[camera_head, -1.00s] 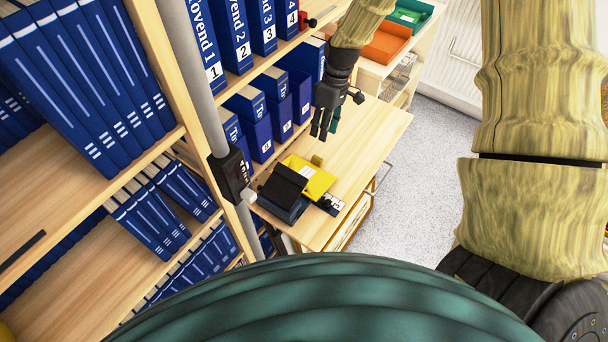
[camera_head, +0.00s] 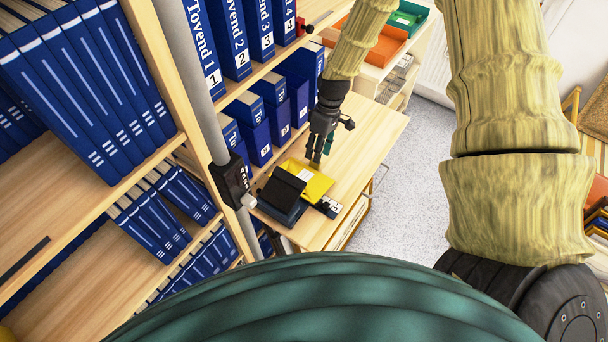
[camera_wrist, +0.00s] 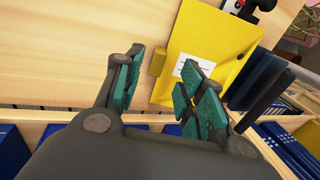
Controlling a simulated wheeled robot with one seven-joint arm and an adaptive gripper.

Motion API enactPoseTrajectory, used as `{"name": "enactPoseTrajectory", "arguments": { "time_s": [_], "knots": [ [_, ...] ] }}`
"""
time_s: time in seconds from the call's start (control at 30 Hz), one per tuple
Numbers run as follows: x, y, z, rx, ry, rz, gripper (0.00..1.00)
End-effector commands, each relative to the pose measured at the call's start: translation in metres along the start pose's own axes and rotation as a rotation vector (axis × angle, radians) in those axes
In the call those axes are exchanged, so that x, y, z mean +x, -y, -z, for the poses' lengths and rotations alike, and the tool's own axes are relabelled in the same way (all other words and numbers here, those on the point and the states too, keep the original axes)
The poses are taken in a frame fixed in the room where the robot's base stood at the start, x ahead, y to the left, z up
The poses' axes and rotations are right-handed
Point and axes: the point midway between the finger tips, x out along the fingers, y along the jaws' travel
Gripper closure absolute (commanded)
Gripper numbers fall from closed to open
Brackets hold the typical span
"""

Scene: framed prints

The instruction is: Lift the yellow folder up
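The yellow folder (camera_head: 312,180) lies on the wooden desk top, partly covered by a dark box-like object at its left. In the wrist view the yellow folder (camera_wrist: 207,40) shows a white label and lies beyond the fingers. My gripper (camera_head: 319,155) is just above the folder's far edge. In the wrist view my gripper (camera_wrist: 160,92) is open, its teal finger pads apart, with desk and a small yellow block between them. The right fingers overlap the folder's near edge in that view; whether they touch it I cannot tell.
A dark box-like object (camera_head: 283,190) stands at the folder's left. A small black-and-white item (camera_head: 329,207) sits at its near right. Shelves with blue binders (camera_head: 256,140) rise on the left. The desk's right part (camera_head: 372,140) is clear.

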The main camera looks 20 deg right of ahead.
Motion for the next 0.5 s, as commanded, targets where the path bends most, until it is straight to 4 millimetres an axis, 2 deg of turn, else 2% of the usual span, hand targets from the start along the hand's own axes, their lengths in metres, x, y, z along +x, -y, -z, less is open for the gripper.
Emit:
{"name": "enactPoseTrajectory", "arguments": {
  "time_s": [0.3,0.5],
  "knots": [
    [0.028,-0.003,-0.004,0.001,0.001,0.001,0.61],
    [0.038,-0.003,-0.004,0.001,0.001,0.001,0.61]
  ]
}}
